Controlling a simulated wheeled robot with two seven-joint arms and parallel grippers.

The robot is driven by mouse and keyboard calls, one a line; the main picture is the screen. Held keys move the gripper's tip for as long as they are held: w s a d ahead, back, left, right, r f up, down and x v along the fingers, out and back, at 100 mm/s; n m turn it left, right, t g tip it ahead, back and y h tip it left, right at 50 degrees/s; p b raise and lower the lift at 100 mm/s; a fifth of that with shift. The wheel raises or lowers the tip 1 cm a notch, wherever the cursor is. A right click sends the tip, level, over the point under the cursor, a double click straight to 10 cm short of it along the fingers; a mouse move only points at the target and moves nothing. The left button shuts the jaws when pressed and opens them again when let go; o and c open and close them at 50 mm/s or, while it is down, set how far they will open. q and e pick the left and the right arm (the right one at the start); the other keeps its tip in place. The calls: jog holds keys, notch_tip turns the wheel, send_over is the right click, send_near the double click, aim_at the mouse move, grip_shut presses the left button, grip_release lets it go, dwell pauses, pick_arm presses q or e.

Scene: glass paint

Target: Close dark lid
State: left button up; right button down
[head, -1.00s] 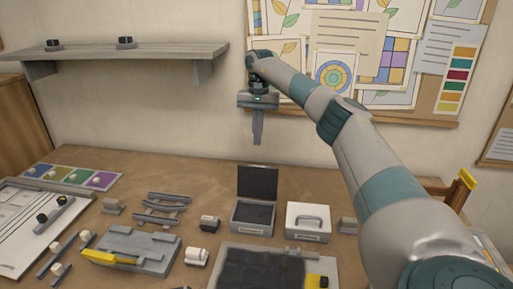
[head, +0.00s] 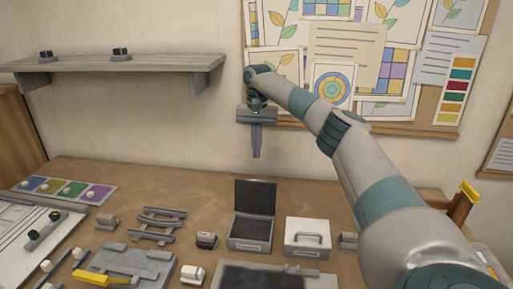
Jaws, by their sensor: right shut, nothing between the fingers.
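A small grey box with dark padding inside (head: 249,246) stands on the table. Its dark lid (head: 255,197) stands up open at the back of the box. My right gripper (head: 257,155) points down above and behind the raised lid, apart from it. Its fingers are together and hold nothing. My left gripper is not in view.
A closed white box with a handle (head: 308,251) stands just right of the dark-lidded box. Small blocks (head: 206,240), a rack (head: 158,224) and a grey fixture with a yellow bar (head: 125,265) stand to the left. A wall shelf (head: 120,66) hangs at upper left. The table behind the boxes is mostly clear.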

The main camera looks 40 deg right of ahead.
jog(key=s+a+f+p, duration=0.2)
jog(key=a+f+p, duration=0.1)
jog(key=f+p, duration=0.2)
jog(key=shift+s+a+f+p, duration=0.2)
jog(key=shift+s+f+p, duration=0.2)
jog(key=shift+f, duration=0.2)
dwell(0.4)
